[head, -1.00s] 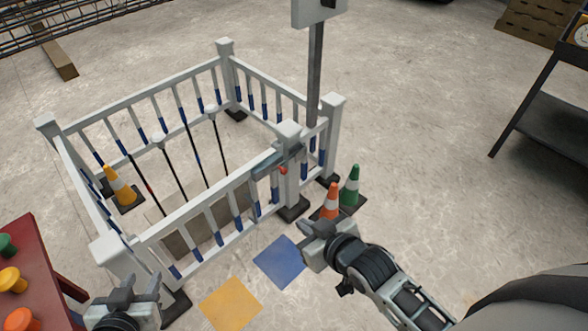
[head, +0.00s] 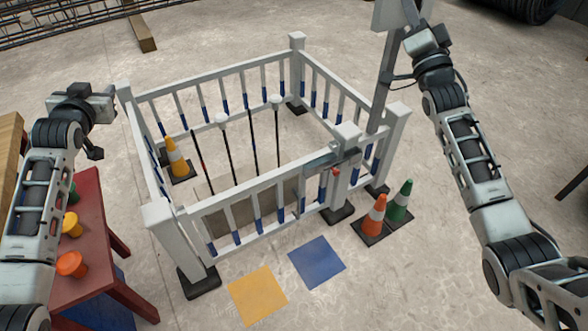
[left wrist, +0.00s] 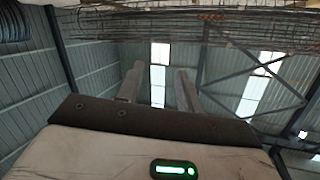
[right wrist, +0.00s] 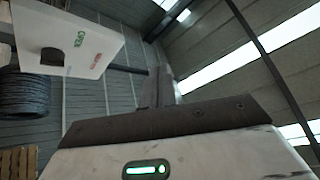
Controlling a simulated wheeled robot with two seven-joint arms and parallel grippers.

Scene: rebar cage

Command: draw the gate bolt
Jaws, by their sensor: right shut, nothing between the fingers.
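The gate bolt (head: 325,159) is a grey metal latch on the top rail of the white pen's front side, beside the gate post (head: 344,168). A small red knob (head: 336,171) hangs at its right end. My left gripper (head: 112,103) is raised near the pen's left back corner, far from the bolt; its two fingers stand apart and empty in the left wrist view (left wrist: 158,88). My right gripper (head: 424,38) is raised beside the sign post, above and right of the bolt; its fingers are together in the right wrist view (right wrist: 160,86).
A grey post (head: 384,85) carries a white box marked OPEN in green (right wrist: 65,38), close to my right gripper. Orange (head: 374,216) and green (head: 399,202) cones stand right of the gate. Yellow (head: 257,294) and blue (head: 317,262) floor squares lie in front. A red table (head: 92,232) stands left.

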